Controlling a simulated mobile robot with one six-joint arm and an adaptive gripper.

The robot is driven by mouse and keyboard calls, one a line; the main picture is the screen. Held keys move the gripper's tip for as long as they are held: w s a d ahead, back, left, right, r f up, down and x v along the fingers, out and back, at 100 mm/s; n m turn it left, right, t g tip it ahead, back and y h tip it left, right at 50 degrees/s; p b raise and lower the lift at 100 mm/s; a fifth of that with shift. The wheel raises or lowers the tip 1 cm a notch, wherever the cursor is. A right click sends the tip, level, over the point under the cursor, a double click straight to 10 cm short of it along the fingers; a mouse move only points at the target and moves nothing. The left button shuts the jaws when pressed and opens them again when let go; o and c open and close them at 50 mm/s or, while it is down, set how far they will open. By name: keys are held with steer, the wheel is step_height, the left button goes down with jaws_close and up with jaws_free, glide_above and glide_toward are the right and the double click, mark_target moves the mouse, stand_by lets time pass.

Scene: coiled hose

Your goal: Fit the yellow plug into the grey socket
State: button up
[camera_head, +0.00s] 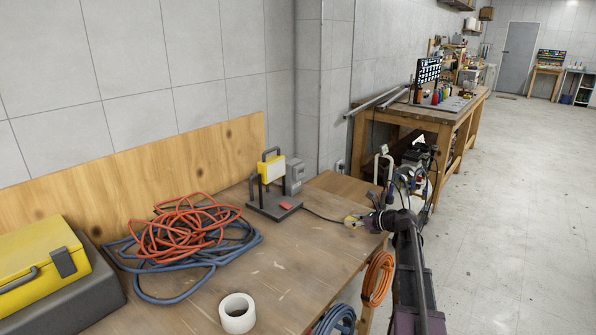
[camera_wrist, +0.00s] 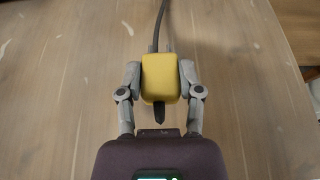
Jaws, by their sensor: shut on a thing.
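The yellow plug (camera_head: 353,220) is held at the right part of the wooden workbench, with a dark cord running left from it toward the lamp. My gripper (camera_head: 366,219) is shut on it. In the wrist view the plug (camera_wrist: 160,78) sits between the two fingers of my gripper (camera_wrist: 160,70), with a dark cord leading away at the top and a dark stub on the near side. A grey box (camera_head: 296,175), which looks like the socket, is at the wall behind the lamp. Its openings are too small to make out.
A yellow work lamp (camera_head: 271,170) on a dark stand is left of the plug. Coiled red and blue hoses (camera_head: 185,240), a white tape roll (camera_head: 237,314) and a yellow toolbox (camera_head: 40,262) lie further left. Orange hose (camera_head: 378,279) hangs at the bench edge. The bench middle is clear.

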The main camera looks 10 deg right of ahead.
steer(key=shift+r+p, duration=0.75)
steer(key=shift+r, duration=0.2)
steer(key=shift+s, duration=0.1)
